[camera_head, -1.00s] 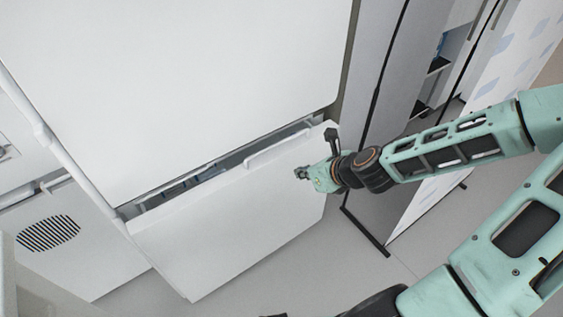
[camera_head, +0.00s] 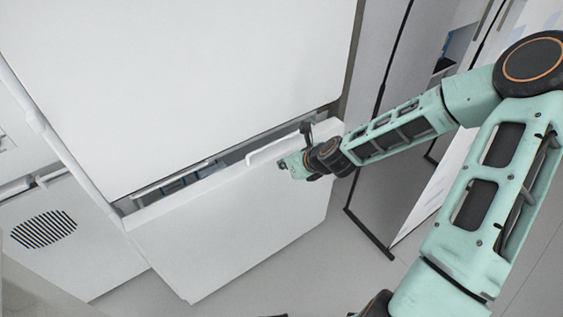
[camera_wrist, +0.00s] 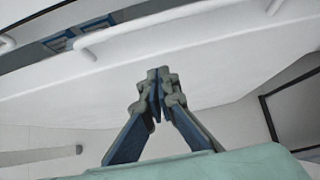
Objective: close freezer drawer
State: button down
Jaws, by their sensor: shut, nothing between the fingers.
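The white freezer drawer (camera_head: 230,225) is partly open at the bottom of the freezer (camera_head: 190,80), with a dark gap along its top. Blue items (camera_head: 180,184) show inside the gap. The drawer's bar handle (camera_head: 275,149) runs along the upper front edge. My gripper (camera_head: 281,164) is shut and empty, at the upper right part of the drawer front just below the handle. In the wrist view my closed fingertips (camera_wrist: 158,75) point at the white drawer front (camera_wrist: 220,75); I cannot tell whether they touch it.
A grey panel (camera_head: 385,140) stands right of the freezer, with a dark-framed base on the floor. A white cabinet with a round vent (camera_head: 43,230) is at the left. Grey floor (camera_head: 300,275) is open in front of the drawer.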

aim_at(270, 150)
jog(key=shift+w+a, duration=0.35)
jog(key=shift+w, duration=0.3)
jog(key=w+a, duration=0.2)
jog(key=w, duration=0.1)
jog(key=shift+w, duration=0.25)
jog(key=shift+w+a, duration=0.25)
jog(key=shift+r, duration=0.15)
jog(key=shift+w+r, duration=0.1)
jog(key=shift+w, duration=0.05)
